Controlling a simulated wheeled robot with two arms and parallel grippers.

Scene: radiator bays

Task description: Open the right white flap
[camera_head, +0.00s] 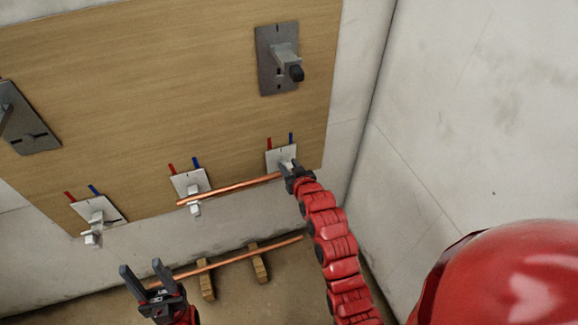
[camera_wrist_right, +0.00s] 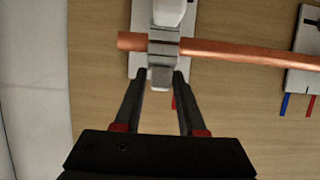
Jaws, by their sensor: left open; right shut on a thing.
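The right white flap, on its small white plate (camera_head: 276,156), is at the lower right of the wooden board. In the right wrist view the flap's tip (camera_wrist_right: 160,78) lies between my fingertips. My right gripper (camera_head: 297,176) is shut on it; in the head view the gripper hides part of it. A copper pipe (camera_head: 235,187) runs from the right flap to the middle white flap (camera_head: 194,191). In the wrist view the pipe (camera_wrist_right: 240,53) passes behind a grey band of the right flap's fitting. My left gripper (camera_head: 147,272) is open and empty, low in front of the board.
A left white flap (camera_head: 96,217) has no pipe at it. Another copper pipe (camera_head: 225,260) lies on wooden blocks (camera_head: 207,281) near the floor, close to my left gripper. Grey plates with knobs (camera_head: 277,60) are higher on the board (camera_head: 150,70). A pale wall (camera_head: 480,110) stands at the right.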

